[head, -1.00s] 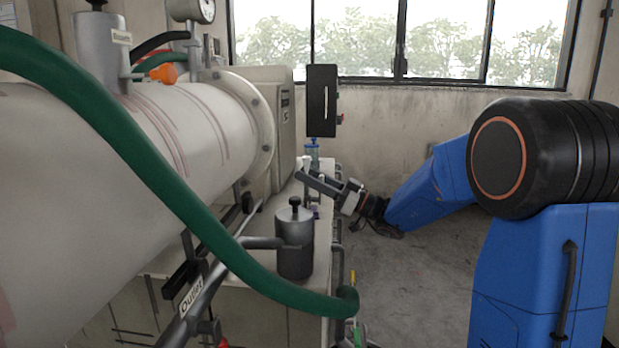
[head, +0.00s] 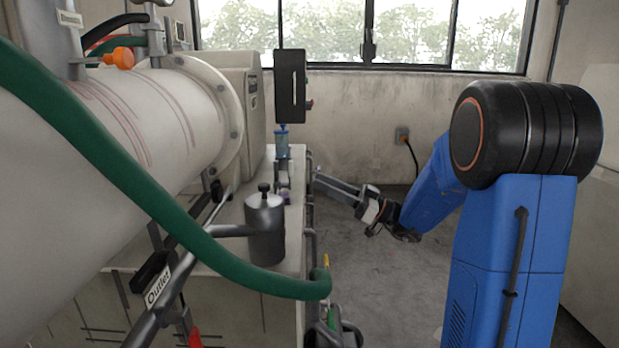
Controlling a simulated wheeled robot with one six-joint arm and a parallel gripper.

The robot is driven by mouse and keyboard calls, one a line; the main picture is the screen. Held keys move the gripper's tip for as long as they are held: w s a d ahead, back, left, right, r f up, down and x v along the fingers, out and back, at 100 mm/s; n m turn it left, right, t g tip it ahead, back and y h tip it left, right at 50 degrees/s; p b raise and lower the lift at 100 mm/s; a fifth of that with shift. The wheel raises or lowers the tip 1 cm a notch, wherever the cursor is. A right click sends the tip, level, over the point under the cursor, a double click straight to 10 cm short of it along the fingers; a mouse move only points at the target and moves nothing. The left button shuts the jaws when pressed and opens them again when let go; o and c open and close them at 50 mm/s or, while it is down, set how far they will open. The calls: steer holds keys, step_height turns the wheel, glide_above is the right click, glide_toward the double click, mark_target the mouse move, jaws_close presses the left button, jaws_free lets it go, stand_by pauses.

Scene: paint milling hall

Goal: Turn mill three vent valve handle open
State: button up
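A large white horizontal mill drum (head: 110,130) fills the left side of the head view. An orange knob (head: 123,59) sits on a small fitting on top of it, beside a grey cylinder with a label too small to read. I cannot tell whether this knob is the vent valve handle, and no mill number is readable. My gripper (head: 317,180) points left at the right edge of the bench, far from the knob. It looks empty, but its finger gap is not clear at this angle.
A thick green hose (head: 150,195) crosses in front of the drum. A pipe labelled "Outlet" (head: 158,287) is in front. The floor (head: 365,270) at right is clear.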

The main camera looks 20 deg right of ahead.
steer(key=shift+v, duration=1.7)
